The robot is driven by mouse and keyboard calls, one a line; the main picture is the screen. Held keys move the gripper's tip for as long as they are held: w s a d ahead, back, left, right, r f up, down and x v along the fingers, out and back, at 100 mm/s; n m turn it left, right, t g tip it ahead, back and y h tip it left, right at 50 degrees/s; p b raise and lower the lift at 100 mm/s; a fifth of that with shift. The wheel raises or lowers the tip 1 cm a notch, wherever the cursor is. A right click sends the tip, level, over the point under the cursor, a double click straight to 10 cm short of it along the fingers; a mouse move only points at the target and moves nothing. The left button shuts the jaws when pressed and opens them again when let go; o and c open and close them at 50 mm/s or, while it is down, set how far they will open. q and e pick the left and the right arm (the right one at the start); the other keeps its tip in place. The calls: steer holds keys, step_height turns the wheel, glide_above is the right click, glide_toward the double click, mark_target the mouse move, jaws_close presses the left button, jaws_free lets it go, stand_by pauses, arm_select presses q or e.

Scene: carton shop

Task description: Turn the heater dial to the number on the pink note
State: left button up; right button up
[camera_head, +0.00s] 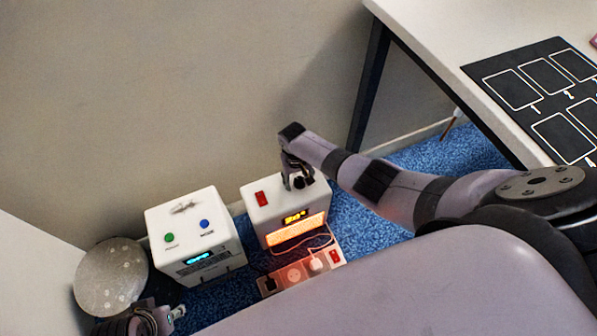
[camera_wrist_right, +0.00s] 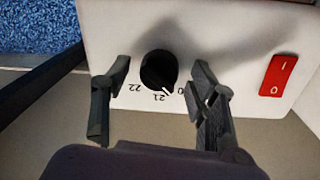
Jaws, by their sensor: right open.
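The heater (camera_head: 258,216) is a white box with a glowing orange front and a lit display, standing on the floor. Its black dial (camera_wrist_right: 159,70) is on the top face, with 22, 21 and a partly covered number around it. The dial's white mark points between 21 and the covered number, closer to 21. My right gripper (camera_head: 298,182) is open, one finger on each side of the dial (camera_wrist_right: 160,77), with gaps visible. My left gripper (camera_head: 172,314) is at the lower left, away from the heater; its jaws are unclear. No readable pink note shows; a pink sliver (camera_head: 594,41) is cut off at the right edge.
A red rocker switch (camera_wrist_right: 279,75) is beside the dial. A white box (camera_head: 187,216) with green and blue buttons stands left of the heater. A power strip (camera_head: 293,275) with a plug lies in front. A table (camera_head: 432,30) with a black numbered mat (camera_head: 540,90) is at right.

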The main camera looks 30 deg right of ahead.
mark_target(296, 182)
step_height(296, 182, up, 12)
steer(key=shift+a, duration=0.4)
steer(key=shift+f, duration=0.1)
stand_by(0.5)
